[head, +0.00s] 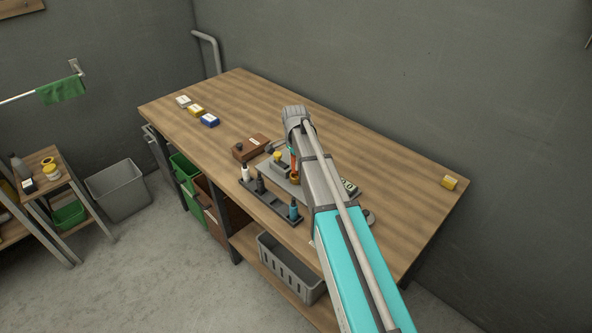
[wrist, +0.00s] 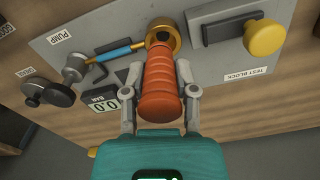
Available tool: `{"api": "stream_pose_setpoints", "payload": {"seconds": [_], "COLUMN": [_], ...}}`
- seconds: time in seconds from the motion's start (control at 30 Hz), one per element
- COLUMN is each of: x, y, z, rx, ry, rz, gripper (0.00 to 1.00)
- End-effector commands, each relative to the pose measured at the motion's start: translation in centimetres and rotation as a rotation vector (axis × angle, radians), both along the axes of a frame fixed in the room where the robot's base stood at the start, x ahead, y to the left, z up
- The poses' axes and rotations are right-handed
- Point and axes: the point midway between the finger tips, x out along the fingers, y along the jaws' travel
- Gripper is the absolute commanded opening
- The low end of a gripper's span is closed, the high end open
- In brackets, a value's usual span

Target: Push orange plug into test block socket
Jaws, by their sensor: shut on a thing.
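The orange plug (wrist: 161,88) is ribbed and sits between the two fingers of my gripper (wrist: 160,78), which is shut on it. Its far end meets the brass ring of the socket (wrist: 163,33) on the grey test block plate (wrist: 205,72). The plug hides the lower part of the socket, so I cannot tell how deep it sits. In the head view a bit of orange (head: 294,164) shows beside my arm, which covers most of the gripper.
A bottle rack (head: 271,203) stands at the bench's front edge. The bench's back left is mostly clear.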

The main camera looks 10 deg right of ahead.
Motion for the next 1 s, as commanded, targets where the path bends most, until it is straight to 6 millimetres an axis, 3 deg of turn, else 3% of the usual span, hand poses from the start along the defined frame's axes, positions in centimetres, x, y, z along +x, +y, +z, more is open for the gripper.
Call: {"api": "stream_pose_setpoints", "payload": {"seconds": [0.13,0.43,1.0], "x": [0.8,0.6,0.6], "y": [-0.3,-0.3,-0.3], "z": [-1.2,-3.6,-4.1], "rx": [0.000,0.000,0.000], "ry": [0.000,0.000,0.000], "rz": [-0.001,0.000,0.000], "gripper": [0.00,0.00,0.00]}}
